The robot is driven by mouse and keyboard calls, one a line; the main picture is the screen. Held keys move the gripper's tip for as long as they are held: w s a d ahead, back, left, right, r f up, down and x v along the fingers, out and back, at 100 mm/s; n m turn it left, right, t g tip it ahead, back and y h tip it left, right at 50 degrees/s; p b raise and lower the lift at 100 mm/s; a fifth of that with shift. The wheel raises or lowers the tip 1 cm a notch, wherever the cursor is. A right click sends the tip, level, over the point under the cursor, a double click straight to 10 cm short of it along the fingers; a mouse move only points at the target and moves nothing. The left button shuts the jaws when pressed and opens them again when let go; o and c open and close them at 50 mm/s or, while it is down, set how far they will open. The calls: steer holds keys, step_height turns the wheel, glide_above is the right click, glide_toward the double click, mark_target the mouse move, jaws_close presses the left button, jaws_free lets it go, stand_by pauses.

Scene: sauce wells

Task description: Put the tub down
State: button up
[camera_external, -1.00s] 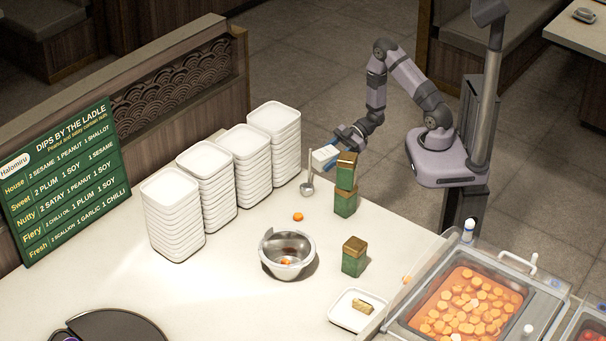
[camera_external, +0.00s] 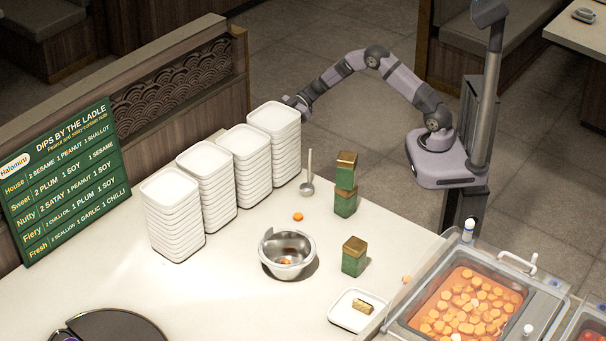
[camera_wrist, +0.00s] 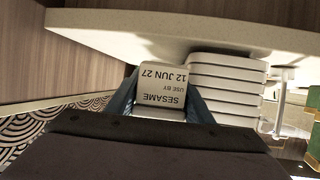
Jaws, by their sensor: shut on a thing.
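The tub (camera_wrist: 162,88) is white with a label reading SESAME, USE BY 12 JUN 27, upside down in the wrist view. My gripper (camera_wrist: 160,100) is shut on it, a blue finger on each side. In the external view my gripper (camera_external: 293,102) is behind the rearmost stack of white dishes (camera_external: 273,145), and the tub is hidden there. In the wrist view the stack (camera_wrist: 225,88) stands just right of the tub. I cannot tell whether the tub touches any surface.
More dish stacks (camera_external: 205,185) line the counter (camera_external: 210,285) beside the wooden partition (camera_external: 190,85). A ladle (camera_external: 308,188), green boxes with brown tops (camera_external: 345,202), a steel bowl (camera_external: 287,262) and a small plate (camera_external: 345,318) stand further right. The counter's front middle is clear.

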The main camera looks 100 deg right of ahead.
steer(key=w+a+r+n+g+y+b, duration=0.1)
steer(key=w+a+r+b, duration=0.3)
steer(key=w, duration=0.5)
steer(key=shift+w+a+r+n+y+b, duration=0.2)
steer(key=shift+w+r+n+y+b, duration=0.25)
steer(key=shift+r+b, duration=0.2)
steer(key=shift+f, duration=4.95)
steer(key=shift+f, duration=0.1)
steer(key=o, duration=1.3)
steer(key=shift+s, duration=0.1)
steer(key=v, duration=1.2)
steer(key=shift+d+b, duration=0.1)
steer(key=shift+b, duration=0.25)
